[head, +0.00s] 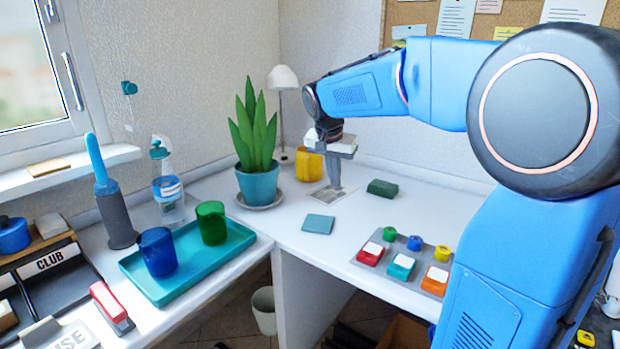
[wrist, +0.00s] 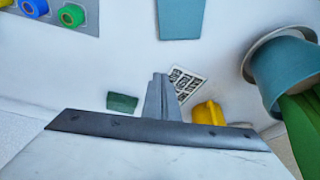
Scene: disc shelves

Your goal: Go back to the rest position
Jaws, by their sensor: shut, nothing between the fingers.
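My gripper (head: 334,186) is in the middle of the head view, at the end of my blue arm. It points down over the white desk, above or close to a small printed card (head: 324,196). Its fingers are together with nothing between them. In the wrist view my gripper (wrist: 160,82) shows its shut fingers in front of the printed card (wrist: 186,82). I cannot tell the exact height of the fingertips over the desk.
Near my gripper are a yellow container (head: 309,165), a dark green block (head: 382,188), a potted plant (head: 258,186), a teal square (head: 318,224) and a white lamp (head: 283,78). A grey tray (head: 388,247) holds coloured pieces. A teal tray (head: 190,283) holds two cups.

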